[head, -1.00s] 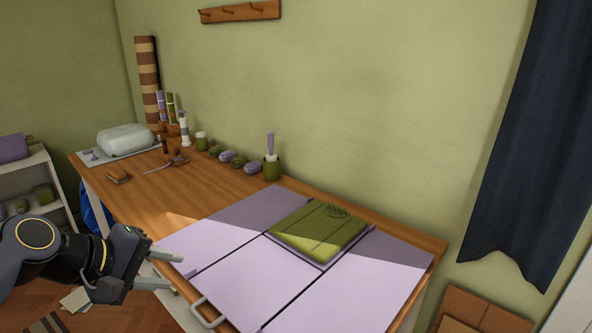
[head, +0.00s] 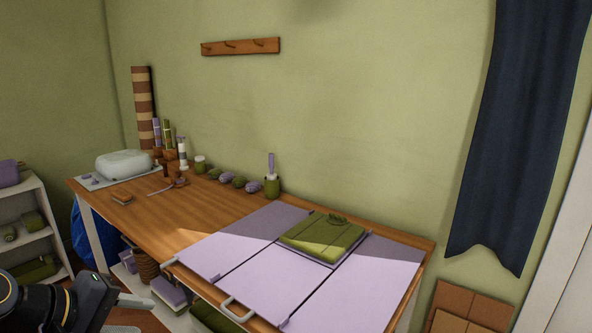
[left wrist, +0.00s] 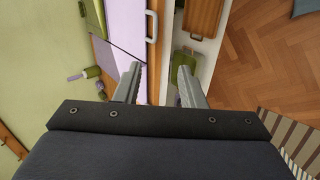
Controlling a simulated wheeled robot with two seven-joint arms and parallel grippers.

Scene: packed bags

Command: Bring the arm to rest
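My left gripper (head: 132,303) is at the lower left of the head view, beside the table's front edge and clear of it. In the left wrist view its two fingers (left wrist: 160,85) stand apart with nothing between them. The tabletop's front edge and a grey handle (left wrist: 151,26) lie beyond the fingers there. My right gripper is in neither view.
The wooden table (head: 150,222) carries a lilac folding board (head: 330,290) with a folded green item (head: 322,235) on it. Grey handles (head: 238,312) stick out at the front edge. A white shelf (head: 45,205) stands at the left. Open wooden floor (left wrist: 265,60) lies beside the table.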

